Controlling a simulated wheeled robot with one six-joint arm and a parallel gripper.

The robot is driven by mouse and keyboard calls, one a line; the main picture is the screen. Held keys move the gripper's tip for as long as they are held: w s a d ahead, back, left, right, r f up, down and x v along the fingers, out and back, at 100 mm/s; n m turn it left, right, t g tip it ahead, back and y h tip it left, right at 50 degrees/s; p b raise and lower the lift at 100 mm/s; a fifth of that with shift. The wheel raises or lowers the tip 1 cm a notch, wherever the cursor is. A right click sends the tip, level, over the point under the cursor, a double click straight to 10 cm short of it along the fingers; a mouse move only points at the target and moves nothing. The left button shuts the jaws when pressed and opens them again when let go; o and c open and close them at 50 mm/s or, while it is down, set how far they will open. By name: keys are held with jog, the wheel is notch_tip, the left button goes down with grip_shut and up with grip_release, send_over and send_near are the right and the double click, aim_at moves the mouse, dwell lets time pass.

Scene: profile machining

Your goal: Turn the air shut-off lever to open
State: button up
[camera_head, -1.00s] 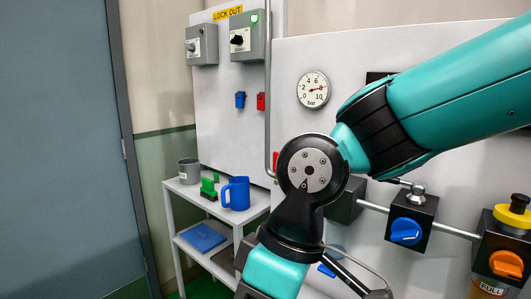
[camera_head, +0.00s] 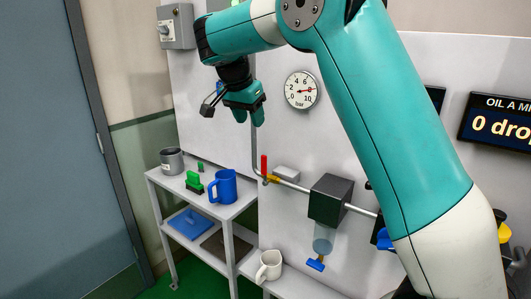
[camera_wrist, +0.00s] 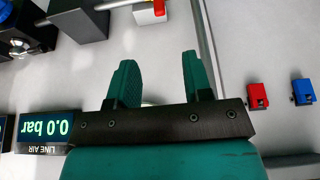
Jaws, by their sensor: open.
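The shut-off lever (camera_head: 264,167) is a red handle standing upright at the bend of the grey air pipe, beside a yellow piece. It points up, across the pipe run that leads right. In the wrist view a red piece (camera_wrist: 159,8), seemingly this lever, shows at the top edge beside a pale block. My gripper (camera_head: 249,115) hangs above the lever in front of the panel, fingers downward, apart from it. In the wrist view my gripper (camera_wrist: 158,75) has its two green fingers wide apart with nothing between them.
A pressure gauge (camera_head: 302,90) sits right of my gripper. The line air display (camera_wrist: 48,130) reads 0.0 bar. Red (camera_wrist: 257,96) and blue (camera_wrist: 302,92) padlocks hang on the panel. A dark block (camera_head: 330,200) sits on the pipe. A blue mug (camera_head: 223,187) stands on the shelf.

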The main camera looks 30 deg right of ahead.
aim_at(263, 155)
jog(key=p+x, duration=0.2)
jog(key=x, duration=1.5)
jog(key=shift+d+f, duration=0.1)
jog(key=shift+d, duration=0.15)
grip_shut()
